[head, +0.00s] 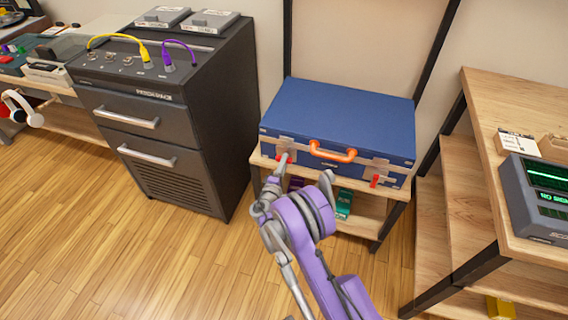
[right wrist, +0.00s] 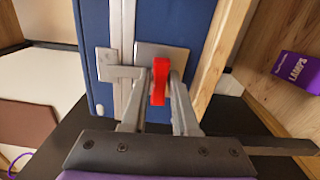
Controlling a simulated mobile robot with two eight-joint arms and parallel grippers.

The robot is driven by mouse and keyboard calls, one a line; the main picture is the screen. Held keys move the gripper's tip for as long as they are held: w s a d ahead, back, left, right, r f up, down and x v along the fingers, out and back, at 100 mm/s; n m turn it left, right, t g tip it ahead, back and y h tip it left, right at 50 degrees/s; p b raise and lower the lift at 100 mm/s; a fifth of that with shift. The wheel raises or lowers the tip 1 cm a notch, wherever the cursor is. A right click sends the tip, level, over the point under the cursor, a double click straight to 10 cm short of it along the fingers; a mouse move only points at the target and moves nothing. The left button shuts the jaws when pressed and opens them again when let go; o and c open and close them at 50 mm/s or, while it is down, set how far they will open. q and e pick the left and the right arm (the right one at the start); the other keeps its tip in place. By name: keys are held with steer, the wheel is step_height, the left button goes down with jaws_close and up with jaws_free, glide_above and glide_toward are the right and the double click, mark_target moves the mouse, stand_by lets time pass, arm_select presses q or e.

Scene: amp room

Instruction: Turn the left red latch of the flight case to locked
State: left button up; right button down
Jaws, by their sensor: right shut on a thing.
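The blue flight case (head: 335,115) lies closed on a low wooden shelf, with an orange handle (head: 332,153) on its front. My right gripper (head: 283,160) is at the left end of the case's front and mostly covers the left red latch there. In the right wrist view the left red latch (right wrist: 159,80) sits between the two fingers, which are shut on it. It stands in front of a metal plate and looks roughly parallel to the case's metal edge strip. The right red latch (head: 375,180) is free. My left gripper is not in view.
A black drawer cabinet (head: 165,110) with cables on top stands left of the case. A wooden stepped stand (head: 470,190) with a grey display unit (head: 540,200) is on the right. A purple box (right wrist: 297,68) and a green box (head: 344,203) are on the lower shelf.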

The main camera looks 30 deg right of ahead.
steer(key=shift+m, duration=0.5)
steer(key=c, duration=0.7)
jaws_free()
steer(key=p+v, duration=0.1)
steer(key=v, duration=0.9)
steer(key=shift+s+a, duration=0.25)
steer(key=shift+s, duration=0.05)
